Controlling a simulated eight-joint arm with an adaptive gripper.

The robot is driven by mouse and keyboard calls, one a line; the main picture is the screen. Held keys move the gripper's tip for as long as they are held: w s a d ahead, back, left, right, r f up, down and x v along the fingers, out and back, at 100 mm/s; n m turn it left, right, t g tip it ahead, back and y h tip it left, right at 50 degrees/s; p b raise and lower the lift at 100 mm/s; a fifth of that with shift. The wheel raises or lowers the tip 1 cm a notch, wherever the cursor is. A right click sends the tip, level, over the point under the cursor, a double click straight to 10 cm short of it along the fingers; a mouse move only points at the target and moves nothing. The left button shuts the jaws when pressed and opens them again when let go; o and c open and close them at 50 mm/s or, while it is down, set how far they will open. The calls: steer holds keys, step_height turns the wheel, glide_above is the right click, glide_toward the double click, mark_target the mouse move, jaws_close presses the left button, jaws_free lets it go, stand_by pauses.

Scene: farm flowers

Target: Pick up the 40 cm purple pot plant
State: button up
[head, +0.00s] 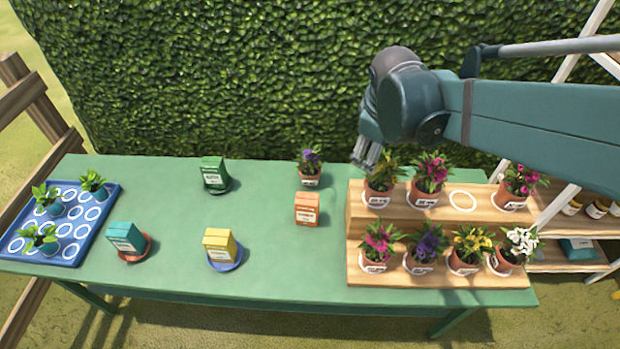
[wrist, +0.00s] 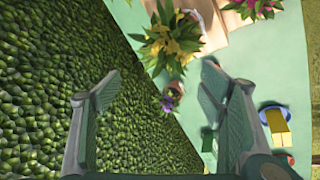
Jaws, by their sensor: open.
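One purple-flowered pot plant (head: 310,170) stands alone on the green table, left of the wooden stepped stand. In the wrist view this purple plant (wrist: 168,101) lies between my open fingers, farther off and below them. Another purple pot plant (head: 426,246) stands on the stand's lower step, between a pink and a yellow plant. The pot labels are too small to read. My gripper (head: 368,155) is open and empty, above the stand's upper left corner; it also shows in the wrist view (wrist: 158,88).
The wooden stand (head: 362,237) holds several pink, yellow and white pot plants. A yellow-flowered plant (wrist: 172,42) is close to my gripper. A hedge (head: 220,80) rises behind the table. Seed boxes and a blue seedling tray (head: 73,253) are to the left. The table's middle has free room.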

steer(key=w+a+f+n+g+h+b, duration=0.1)
steer(key=w+a+f+n, duration=0.6)
steer(key=w+a+f, duration=0.3)
steer(key=n+h+b, duration=0.2)
steer(key=n, duration=0.5)
glide_toward(310, 172)
steer(key=shift+w+d+f+g, duration=0.2)
steer(key=shift+w+d+g, duration=0.2)
steer(key=shift+w+d, duration=0.3)
steer(key=shift+a+f, duration=0.25)
steer(key=shift+f, duration=0.2)
steer(key=shift+f, duration=0.1)
steer(key=shift+x, duration=1.2)
steer(key=shift+w+f, duration=0.1)
steer(key=shift+b+x, duration=0.85)
steer(key=shift+x, duration=1.65)
